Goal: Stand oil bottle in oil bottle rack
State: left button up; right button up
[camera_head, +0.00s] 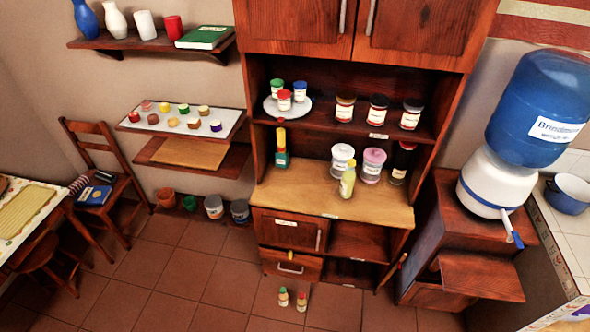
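A yellow-green bottle (348,182) stands upright near the front of the cabinet's wooden counter (310,190); it looks like the oil bottle. A small dark green holder-like object (282,159) with a pale label stands further back on the left of the counter, with a yellow bottle-like top (281,137) rising above it. It may be the oil bottle rack, but I cannot tell for sure. The yellow-green bottle is apart from it, to its right. Neither of my grippers is in view.
White and pink-lidded jars (372,165) stand close behind the yellow-green bottle. Several jars (378,108) fill the shelf above. Two small bottles (283,297) stand on the floor before the cabinet. A water dispenser (490,182) is at right. Tiled floor at left centre is clear.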

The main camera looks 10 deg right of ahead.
aim_at(368, 270)
jog(key=u, duration=0.4)
jog(key=i, duration=0.7)
jog(key=z, duration=0.6)
jog(key=i, duration=0.8)
jog(key=z, duration=0.9)
